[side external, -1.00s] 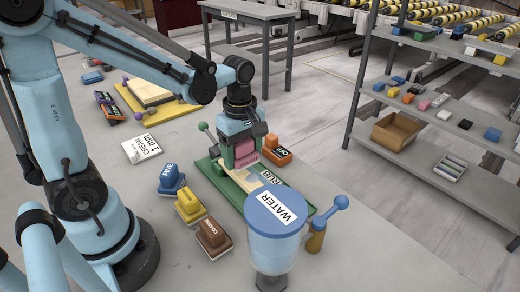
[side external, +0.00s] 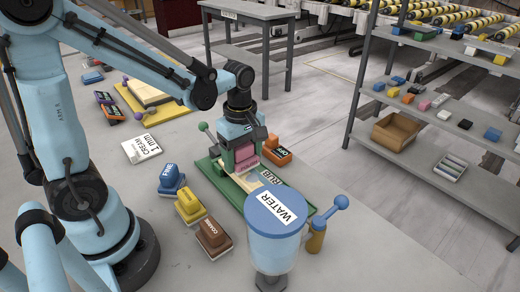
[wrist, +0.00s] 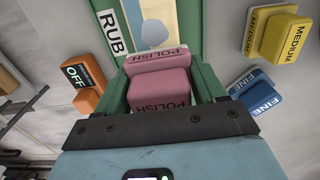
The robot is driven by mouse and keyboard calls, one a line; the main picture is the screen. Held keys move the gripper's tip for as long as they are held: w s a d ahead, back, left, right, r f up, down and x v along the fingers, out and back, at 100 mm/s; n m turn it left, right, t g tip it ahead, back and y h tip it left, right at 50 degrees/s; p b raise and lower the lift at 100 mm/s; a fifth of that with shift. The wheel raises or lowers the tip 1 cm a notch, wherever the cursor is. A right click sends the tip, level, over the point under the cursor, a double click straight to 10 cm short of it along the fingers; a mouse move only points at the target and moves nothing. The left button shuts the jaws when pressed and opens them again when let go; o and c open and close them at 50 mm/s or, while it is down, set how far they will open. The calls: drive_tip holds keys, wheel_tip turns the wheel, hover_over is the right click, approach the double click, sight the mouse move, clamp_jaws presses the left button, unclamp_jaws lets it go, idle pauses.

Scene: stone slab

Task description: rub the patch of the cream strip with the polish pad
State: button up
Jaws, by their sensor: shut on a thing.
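My gripper (side external: 244,158) is shut on the pink polish pad (side external: 246,155), over the far part of the green RUB tray (side external: 226,188). The cream strip (wrist: 150,8) lies in the tray beyond the pad. A grey-blue rounded patch (wrist: 153,36) shows on the strip, just past the pad's far edge. The pad hides the strip beneath it. I cannot tell whether the pad touches the strip.
Blue FINE (side external: 171,178), yellow MEDIUM (side external: 190,206) and brown COARSE (side external: 213,238) blocks stand left of the tray. An orange OFF block (side external: 277,149) is close on its right. The WATER container (side external: 275,235) stands at the near end. A CREAM 1 mm card (side external: 141,149) lies left.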

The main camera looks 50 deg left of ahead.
sight(252, 179)
drive_tip(key=shift+f, duration=0.85)
drive_tip(key=shift+d, duration=0.1)
drive_tip(key=shift+d+r, duration=0.15)
drive_tip(key=shift+d, duration=3.35)
drive_tip(key=shift+a, duration=1.85)
drive_tip(key=shift+a+f, duration=0.15)
drive_tip(key=shift+a, duration=0.8)
drive_tip(key=shift+a+f, duration=0.1)
drive_tip(key=shift+a, duration=0.8)
drive_tip(key=shift+d+r, duration=0.15)
drive_tip(key=shift+d, duration=1.7)
drive_tip(key=shift+d+r, duration=0.1)
drive_tip(key=shift+d, duration=1.75)
drive_tip(key=shift+a+f, duration=0.15)
drive_tip(key=shift+a, duration=3.45)
